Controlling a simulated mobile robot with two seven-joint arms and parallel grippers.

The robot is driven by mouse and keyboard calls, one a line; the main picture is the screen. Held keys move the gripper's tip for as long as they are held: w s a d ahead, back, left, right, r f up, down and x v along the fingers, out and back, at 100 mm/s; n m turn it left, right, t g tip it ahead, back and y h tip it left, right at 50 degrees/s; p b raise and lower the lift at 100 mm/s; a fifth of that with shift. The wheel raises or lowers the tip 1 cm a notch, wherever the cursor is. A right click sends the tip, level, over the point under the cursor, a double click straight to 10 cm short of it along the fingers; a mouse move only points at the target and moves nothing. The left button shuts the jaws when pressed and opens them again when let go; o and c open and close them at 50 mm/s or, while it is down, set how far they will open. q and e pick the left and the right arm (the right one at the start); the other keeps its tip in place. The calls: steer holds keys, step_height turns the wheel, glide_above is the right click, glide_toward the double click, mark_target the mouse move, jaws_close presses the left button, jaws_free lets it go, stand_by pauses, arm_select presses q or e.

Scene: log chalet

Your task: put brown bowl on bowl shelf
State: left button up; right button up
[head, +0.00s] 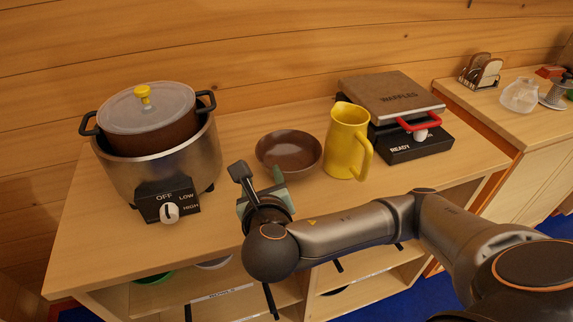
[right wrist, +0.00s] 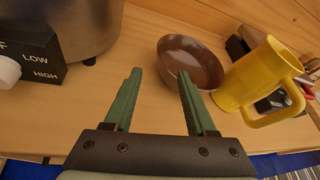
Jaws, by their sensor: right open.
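The brown bowl (head: 289,152) stands upright and empty on the wooden counter, between the slow cooker and the yellow pitcher. My right gripper (head: 259,174) is open and empty, just in front of and left of the bowl. In the right wrist view the bowl (right wrist: 191,62) lies beyond the two green fingers (right wrist: 158,85), nearest the right fingertip; I cannot tell if they touch. The shelf (head: 225,293) below the counter top carries a label too small to read fully, with a green and a pale dish partly visible inside. My left gripper is not in view.
A slow cooker (head: 170,165) with a lidded pot stands left. A yellow pitcher (head: 346,142) stands close to the bowl's right, and a waffle maker (head: 400,105) behind it. A toast rack (head: 480,72) and a glass jar (head: 519,95) are on the right counter. The counter's front left is clear.

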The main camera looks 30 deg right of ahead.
mark_target(259, 152)
steer(key=shift+b+x, duration=0.85)
steer(key=shift+b, duration=0.25)
steer(key=x, duration=0.4)
steer(key=shift+b, duration=0.35)
steer(key=shift+w+r+b+x, duration=0.1)
steer(key=shift+r+x, duration=0.1)
steer(key=shift+x, duration=0.75)
steer(key=shift+w+r+b+x, duration=0.1)
steer(key=shift+r+b+x, duration=0.1)
steer(key=shift+x, duration=0.75)
steer(key=shift+w+r+b+x, duration=0.1)
steer(key=shift+r+x, duration=0.1)
steer(key=shift+x, duration=0.8)
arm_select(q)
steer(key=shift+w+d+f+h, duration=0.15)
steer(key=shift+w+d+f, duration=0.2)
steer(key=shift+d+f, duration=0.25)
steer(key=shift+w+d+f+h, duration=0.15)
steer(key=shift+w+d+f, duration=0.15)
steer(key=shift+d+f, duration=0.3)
arm_select(e)
steer(key=shift+c, duration=0.3)
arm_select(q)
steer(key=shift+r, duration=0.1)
arm_select(e)
steer(key=shift+s, duration=0.1)
jaws_close()
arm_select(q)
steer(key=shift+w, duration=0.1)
